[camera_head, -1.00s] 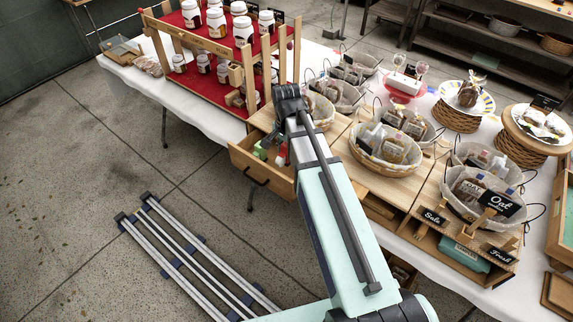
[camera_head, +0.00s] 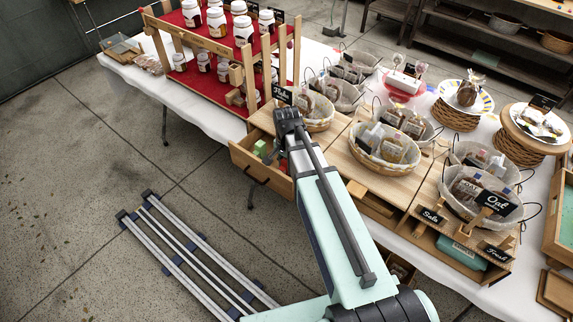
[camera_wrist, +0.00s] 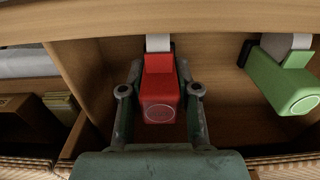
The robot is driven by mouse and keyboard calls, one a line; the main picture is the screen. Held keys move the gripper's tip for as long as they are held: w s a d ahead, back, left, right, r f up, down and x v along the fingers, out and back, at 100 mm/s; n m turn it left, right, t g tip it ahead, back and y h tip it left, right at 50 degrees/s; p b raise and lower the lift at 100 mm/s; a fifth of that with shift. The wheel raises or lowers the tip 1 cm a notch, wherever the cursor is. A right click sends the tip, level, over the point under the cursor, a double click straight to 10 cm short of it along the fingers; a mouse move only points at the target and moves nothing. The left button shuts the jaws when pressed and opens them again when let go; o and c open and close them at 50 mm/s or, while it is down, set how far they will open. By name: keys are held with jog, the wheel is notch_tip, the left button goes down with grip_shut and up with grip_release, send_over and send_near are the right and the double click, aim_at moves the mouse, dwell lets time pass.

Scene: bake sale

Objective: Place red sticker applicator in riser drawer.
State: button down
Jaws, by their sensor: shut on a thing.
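The red sticker applicator (camera_wrist: 160,88) is between the two fingers of my gripper (camera_wrist: 159,92) in the wrist view, with a whitish tape end at its far side. My gripper is shut on it. In the head view, a bit of red (camera_head: 282,164) shows at the open riser drawer (camera_head: 262,178), beside my arm. The fingers are mostly hidden by the arm there. In the wrist view, the applicator is over or inside the drawer's wooden interior (camera_wrist: 222,112); I cannot tell whether it touches the floor.
A green applicator (camera_wrist: 282,78) lies to the right in the wrist view; green also shows in the drawer in the head view (camera_head: 260,148). The jar shelf (camera_head: 200,42) stands close behind the drawer. A basket of packets (camera_head: 385,148) stands on the riser to the right.

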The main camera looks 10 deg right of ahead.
jog(key=shift+f, duration=0.1)
jog(key=c, duration=0.8)
grip_release()
jog(key=shift+c, duration=0.2)
jog(key=shift+r+b, duration=1.25)
jog(key=shift+r, duration=4.85)
